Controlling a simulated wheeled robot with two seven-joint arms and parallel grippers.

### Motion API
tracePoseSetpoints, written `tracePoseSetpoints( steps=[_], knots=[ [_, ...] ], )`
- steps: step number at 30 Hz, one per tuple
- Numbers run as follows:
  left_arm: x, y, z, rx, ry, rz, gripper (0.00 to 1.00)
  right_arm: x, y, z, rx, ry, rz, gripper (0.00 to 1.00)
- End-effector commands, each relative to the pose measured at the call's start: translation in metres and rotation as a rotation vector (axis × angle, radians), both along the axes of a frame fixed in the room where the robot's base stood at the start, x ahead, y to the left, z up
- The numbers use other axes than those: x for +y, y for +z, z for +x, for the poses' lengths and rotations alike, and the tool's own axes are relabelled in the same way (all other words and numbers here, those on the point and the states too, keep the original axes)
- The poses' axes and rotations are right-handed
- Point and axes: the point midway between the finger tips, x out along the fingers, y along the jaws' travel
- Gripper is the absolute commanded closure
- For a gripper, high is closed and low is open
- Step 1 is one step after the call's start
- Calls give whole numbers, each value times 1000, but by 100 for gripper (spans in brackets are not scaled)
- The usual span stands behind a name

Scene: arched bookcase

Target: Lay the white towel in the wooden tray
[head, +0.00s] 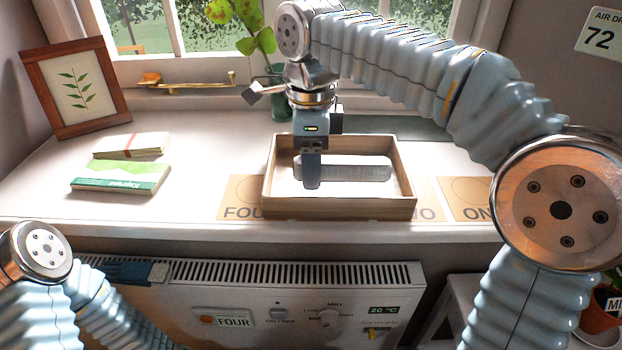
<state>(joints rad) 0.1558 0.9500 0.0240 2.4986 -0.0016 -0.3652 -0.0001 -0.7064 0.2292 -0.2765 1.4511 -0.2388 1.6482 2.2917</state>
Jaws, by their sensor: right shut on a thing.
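The wooden tray (340,208) stands on the white sill near its front edge. The towel (350,169), a pale grey-white folded or rolled strip, lies lengthwise within the tray's walls, towards the back. My right gripper (311,178) points straight down into the tray and is shut on the towel near its left end. The fingers hide that part of the towel. I cannot tell whether the towel touches the tray floor.
Paper labels (237,198) lie under and beside the tray. A plant (245,22) is behind my right arm.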

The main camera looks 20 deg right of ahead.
Motion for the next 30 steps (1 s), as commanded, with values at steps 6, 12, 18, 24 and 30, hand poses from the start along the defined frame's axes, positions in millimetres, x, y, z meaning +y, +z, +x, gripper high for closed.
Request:
tracePoseSetpoints(
  steps=[6,12,18,24,30],
  knots=[
    [1,-1,0,0,1,1,22,-2,-15,12,1,0,-1,87],
    [2,-8,1,-1,4,3,22,-3,-45,17,2,1,-1,87],
    [3,-8,1,-3,6,4,22,-2,-52,17,-1,1,1,87],
    [3,-9,1,-3,6,4,22,-2,-54,17,0,1,0,49],
    [3,-8,1,-3,6,4,22,-2,-53,17,0,1,0,40]
  ],
)
